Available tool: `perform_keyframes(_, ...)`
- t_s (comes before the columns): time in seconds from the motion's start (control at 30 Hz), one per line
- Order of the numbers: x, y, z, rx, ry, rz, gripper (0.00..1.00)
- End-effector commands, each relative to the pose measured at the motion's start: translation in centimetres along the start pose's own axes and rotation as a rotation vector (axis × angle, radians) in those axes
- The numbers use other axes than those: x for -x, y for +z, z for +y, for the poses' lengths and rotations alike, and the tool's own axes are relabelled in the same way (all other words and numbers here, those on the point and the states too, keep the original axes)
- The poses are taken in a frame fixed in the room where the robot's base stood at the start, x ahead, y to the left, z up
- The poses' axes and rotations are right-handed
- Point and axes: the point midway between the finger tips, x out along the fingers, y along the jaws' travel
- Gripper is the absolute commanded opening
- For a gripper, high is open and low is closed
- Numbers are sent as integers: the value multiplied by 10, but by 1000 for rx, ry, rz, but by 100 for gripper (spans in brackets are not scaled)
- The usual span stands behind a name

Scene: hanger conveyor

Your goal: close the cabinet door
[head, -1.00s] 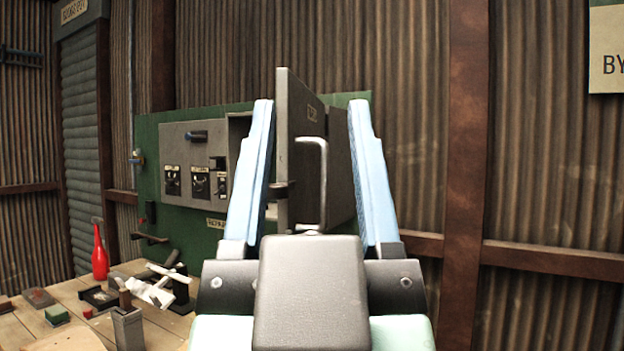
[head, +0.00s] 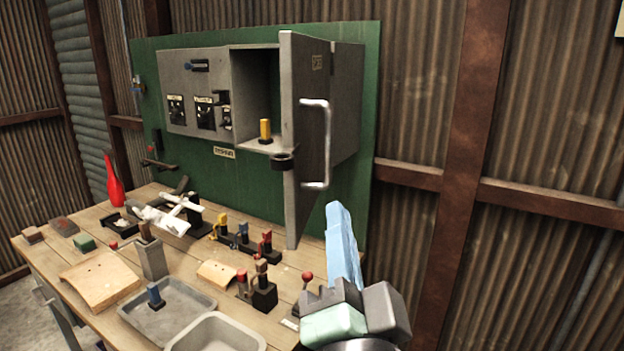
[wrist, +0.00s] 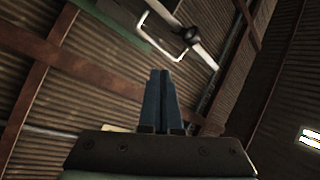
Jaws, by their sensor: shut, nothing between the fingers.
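The grey cabinet (head: 345,95) hangs on a green board above the workbench. Its door (head: 306,215) stands open, swung out toward me, with a pale bar handle (head: 327,150) on its right face. The open interior shows to the left of the door, with a yellow-topped item (head: 265,131) on its floor. My gripper (head: 335,210) is shut and empty, below and to the right of the handle, and looks apart from the door. In the wrist view my blue fingers (wrist: 160,75) are together, and the handle (wrist: 160,38) shows beyond them.
The workbench (head: 130,205) below holds a grey tray (head: 180,328), a white basin (head: 215,335), several small coloured levers (head: 240,235) and a red bottle (head: 113,180). A corrugated wall with brown beams (head: 520,185) stands to the right.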

Motion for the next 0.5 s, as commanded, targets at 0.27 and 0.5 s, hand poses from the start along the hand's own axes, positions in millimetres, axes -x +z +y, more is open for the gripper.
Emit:
perform_keyframes(0.27,16,25,55,-553,248,-120,0)
perform_keyframes(0.5,13,33,68,-644,284,-125,0)
